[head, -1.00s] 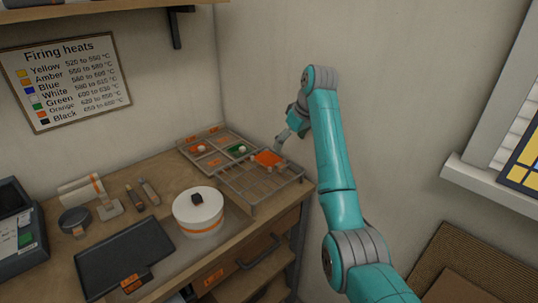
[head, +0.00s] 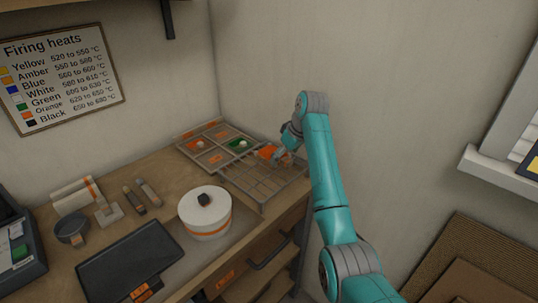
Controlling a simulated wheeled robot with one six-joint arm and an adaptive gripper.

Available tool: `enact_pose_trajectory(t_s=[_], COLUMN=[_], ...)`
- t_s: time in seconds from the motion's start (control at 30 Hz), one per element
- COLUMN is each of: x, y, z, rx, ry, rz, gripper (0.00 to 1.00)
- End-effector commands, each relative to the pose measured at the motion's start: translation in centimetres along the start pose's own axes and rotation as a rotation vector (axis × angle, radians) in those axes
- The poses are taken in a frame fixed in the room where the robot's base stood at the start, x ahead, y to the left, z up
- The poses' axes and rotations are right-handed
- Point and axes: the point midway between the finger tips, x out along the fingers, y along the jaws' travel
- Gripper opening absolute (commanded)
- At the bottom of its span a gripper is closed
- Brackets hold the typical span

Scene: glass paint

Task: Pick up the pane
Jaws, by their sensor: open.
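A small orange pane (head: 267,152) lies at the back of the wire rack (head: 250,186) on the wooden bench. My gripper (head: 279,154) is open, low over the rack, right beside the pane's right edge. It hides part of that edge. I cannot tell whether the fingers touch the pane or stand around it.
A sectioned tray (head: 212,133) with small coloured pieces adjoins the rack. A white round pot (head: 204,213) with a black knob stands in front. A dark mat (head: 130,262), several hand tools and a grey device (head: 14,238) lie left. The wall rises close behind the rack.

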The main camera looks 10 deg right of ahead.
Motion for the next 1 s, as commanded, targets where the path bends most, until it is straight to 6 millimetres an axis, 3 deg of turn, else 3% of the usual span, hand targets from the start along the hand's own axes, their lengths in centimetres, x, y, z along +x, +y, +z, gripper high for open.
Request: enact_pose_trajectory(t_s=[0.2,0.27,0.4,0.77,1.0], x=[0.1,0.1,0.1,-0.5,-4.1], y=[0.0,0.0,0.0,0.0,0.0], z=[0.1,0.1,0.1,-0.2,-1.8], rx=[-0.001,-0.001,-0.001,-0.001,-0.003], ry=[0.001,0.001,0.001,0.001,0.003], rz=[0.001,0.000,0.000,0.000,0.002], gripper=[1.00,0.88,0.53,0.52,0.52])
